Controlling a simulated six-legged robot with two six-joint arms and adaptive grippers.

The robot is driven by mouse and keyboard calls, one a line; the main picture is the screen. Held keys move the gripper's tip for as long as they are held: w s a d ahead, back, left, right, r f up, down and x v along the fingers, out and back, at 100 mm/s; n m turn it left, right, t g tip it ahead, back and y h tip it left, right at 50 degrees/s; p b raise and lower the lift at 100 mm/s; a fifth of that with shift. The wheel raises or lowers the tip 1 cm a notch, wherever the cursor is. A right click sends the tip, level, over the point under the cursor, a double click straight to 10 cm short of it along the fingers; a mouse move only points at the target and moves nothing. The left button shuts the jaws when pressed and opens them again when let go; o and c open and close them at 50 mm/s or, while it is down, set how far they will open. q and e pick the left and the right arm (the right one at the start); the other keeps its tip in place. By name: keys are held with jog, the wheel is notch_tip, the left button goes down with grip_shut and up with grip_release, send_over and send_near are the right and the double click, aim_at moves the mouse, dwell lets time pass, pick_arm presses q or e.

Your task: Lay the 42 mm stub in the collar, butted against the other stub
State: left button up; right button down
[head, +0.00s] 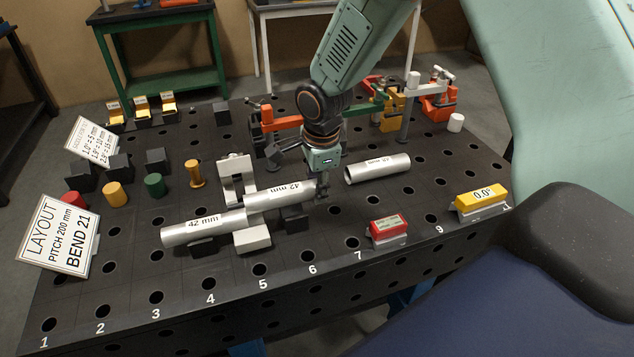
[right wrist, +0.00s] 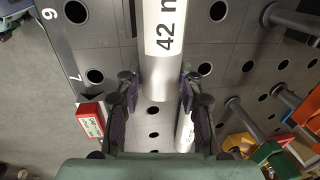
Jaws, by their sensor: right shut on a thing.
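One silver stub marked 42 mm (head: 203,229) lies at the left, its right end at the light-grey collar (head: 252,239). The collar stands open, with a raised part (head: 236,170) behind the tubes. My right gripper (head: 322,188) is shut on the right end of a second 42 mm stub (head: 280,194). In the right wrist view this stub (right wrist: 165,50) runs between the fingers of the gripper (right wrist: 158,90). Its left end is at the collar, close to the first stub and slightly offset from it. I cannot tell whether the ends touch. My left gripper is out of view.
Dark support blocks (head: 293,219) stand below the tubes. Another tube (head: 377,168) lies to the right. A red gauge (head: 388,229) and a yellow 0.0° level (head: 481,199) stand near the front edge. Clamps (head: 388,105) stand behind; coloured cylinders (head: 155,185) stand left.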

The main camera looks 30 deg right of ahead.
jog(key=shift+w+d+f, duration=0.1)
jog(key=shift+d+f, duration=0.05)
jog(key=shift+f, duration=0.5)
jog(key=shift+s+f+b, duration=0.25)
jog(key=shift+f+b, duration=0.05)
jog(key=shift+b, duration=0.3)
jog(key=shift+f, duration=0.1)
jog(key=shift+w+f, duration=0.1)
jog(key=shift+f+b, duration=0.5)
jog(key=shift+f, duration=0.2)
jog(key=shift+r, duration=0.1)
